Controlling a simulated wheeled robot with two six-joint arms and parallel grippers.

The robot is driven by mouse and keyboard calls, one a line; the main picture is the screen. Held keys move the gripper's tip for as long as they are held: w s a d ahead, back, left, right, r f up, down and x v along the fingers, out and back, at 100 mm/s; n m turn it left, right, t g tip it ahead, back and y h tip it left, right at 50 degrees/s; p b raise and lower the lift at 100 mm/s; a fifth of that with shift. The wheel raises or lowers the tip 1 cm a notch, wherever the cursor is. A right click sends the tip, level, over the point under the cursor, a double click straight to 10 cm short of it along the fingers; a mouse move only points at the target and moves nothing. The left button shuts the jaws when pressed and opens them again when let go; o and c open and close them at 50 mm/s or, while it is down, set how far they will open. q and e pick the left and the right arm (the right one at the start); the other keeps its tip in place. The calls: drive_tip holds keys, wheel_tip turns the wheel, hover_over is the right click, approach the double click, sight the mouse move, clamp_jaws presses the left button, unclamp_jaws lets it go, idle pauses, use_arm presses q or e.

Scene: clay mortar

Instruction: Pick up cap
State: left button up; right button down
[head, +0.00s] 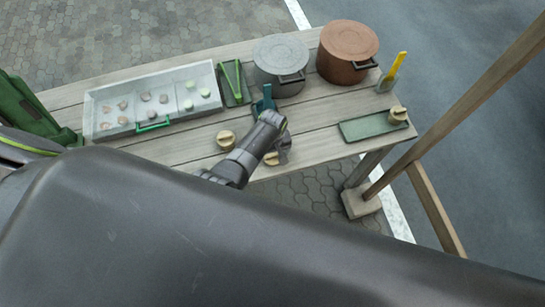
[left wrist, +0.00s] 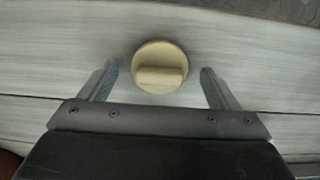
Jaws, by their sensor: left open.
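A round beige cap with a raised bar grip (left wrist: 160,68) shows in the left wrist view, lying on the grey plank table between and just ahead of my left gripper's fingertips (left wrist: 160,80). The fingers are spread and clear of it on both sides. In the head view my left gripper (head: 278,146) is over the table's near edge, with a cap (head: 271,159) partly hidden by it. A second cap (head: 226,139) stands to the left on the table. A third (head: 398,114) sits on a green board at the right. My right gripper is out of view.
A pale tray (head: 97,104) with several small pieces lies at the left. A grey pot (head: 281,58) and a copper pot (head: 347,45) stand at the back. A teal object (head: 264,101) is beyond my gripper. The green board (head: 365,128) and a yellow-handled tool (head: 397,66) are at the right.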

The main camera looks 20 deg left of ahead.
use_arm(q)
drive_tip(key=shift+f, duration=0.1)
drive_tip(key=shift+c, duration=0.2)
drive_tip(key=c, duration=1)
drive_tip(key=shift+c, duration=0.2)
